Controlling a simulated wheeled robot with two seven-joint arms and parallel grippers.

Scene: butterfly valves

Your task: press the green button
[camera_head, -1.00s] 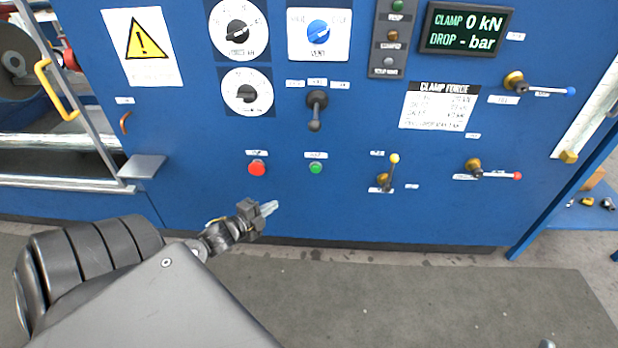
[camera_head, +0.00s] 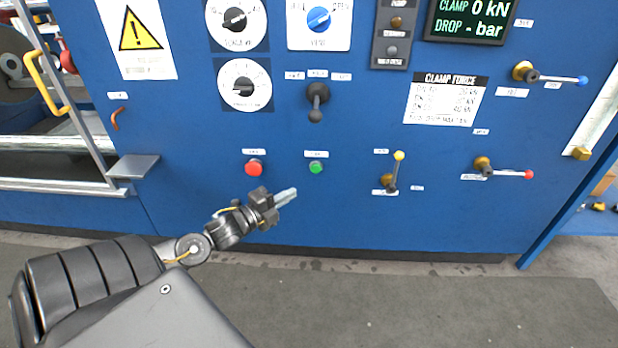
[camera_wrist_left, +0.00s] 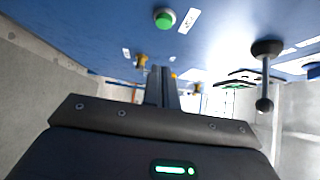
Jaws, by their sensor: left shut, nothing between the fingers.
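The green button (camera_head: 316,167) sits on the blue panel, to the right of the red button (camera_head: 253,168), with a white label above it. In the left wrist view the green button (camera_wrist_left: 165,18) shows near the top, beyond the fingertips and apart from them. My left gripper (camera_head: 287,197) is shut and empty, in front of the panel, below and a little left of the green button in the head view. Its closed fingers also show in the left wrist view (camera_wrist_left: 162,80). My right gripper is not in view.
A black lever (camera_head: 317,101) hangs above the green button; it is also in the left wrist view (camera_wrist_left: 265,75). A yellow-tipped lever (camera_head: 395,172) is to the right. A grey shelf (camera_head: 134,166) juts out at the left. The floor before the panel is clear.

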